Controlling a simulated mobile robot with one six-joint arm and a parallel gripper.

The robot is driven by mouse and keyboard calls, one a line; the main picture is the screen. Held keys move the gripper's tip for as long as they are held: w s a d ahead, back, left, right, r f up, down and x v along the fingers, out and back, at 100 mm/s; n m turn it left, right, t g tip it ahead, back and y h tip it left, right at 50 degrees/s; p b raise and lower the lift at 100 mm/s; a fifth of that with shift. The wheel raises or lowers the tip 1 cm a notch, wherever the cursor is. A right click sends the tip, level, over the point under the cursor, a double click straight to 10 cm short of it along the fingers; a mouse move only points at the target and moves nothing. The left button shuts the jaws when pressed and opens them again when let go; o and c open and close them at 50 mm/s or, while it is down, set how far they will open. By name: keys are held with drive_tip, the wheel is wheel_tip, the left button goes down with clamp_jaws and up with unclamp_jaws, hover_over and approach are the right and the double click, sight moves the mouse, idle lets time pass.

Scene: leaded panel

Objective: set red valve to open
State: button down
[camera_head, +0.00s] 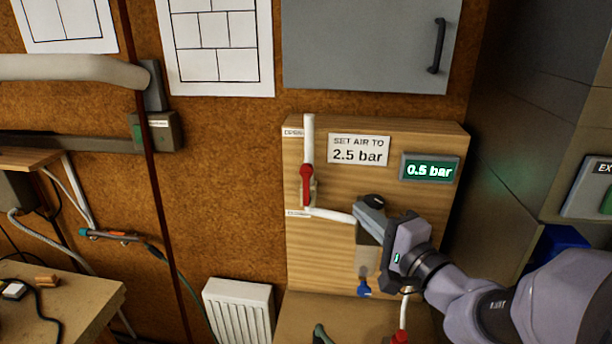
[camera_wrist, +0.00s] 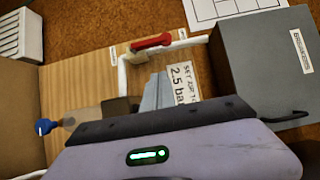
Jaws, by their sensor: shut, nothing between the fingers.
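The red valve (camera_head: 306,185) has a lever lying roughly along the upright white pipe on the wooden panel (camera_head: 330,250). The valve also shows in the wrist view (camera_wrist: 152,42), at the upper middle. Two small labels sit beside the pipe, above and below the lever; their text is too small to read surely. My gripper (camera_head: 368,208) is shut and empty, in front of the panel, to the right of and slightly below the valve, apart from it. Its fingers show in the wrist view (camera_wrist: 156,92), below the lever in the picture.
A sign (camera_head: 358,149) reads "SET AIR TO 2.5 bar" and a display (camera_head: 430,168) reads 0.5 bar. A blue knob (camera_head: 364,287) is low on the panel. A grey cabinet (camera_head: 365,45) with a handle hangs above. Open space lies left of the panel.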

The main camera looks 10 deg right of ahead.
sight(306, 187)
drive_tip(key=a+p+x, duration=0.2)
drive_tip(key=p+x, duration=1)
drive_tip(key=shift+s+a, duration=0.25)
drive_tip(key=shift+a, duration=0.1)
drive_tip(key=shift+f, duration=0.1)
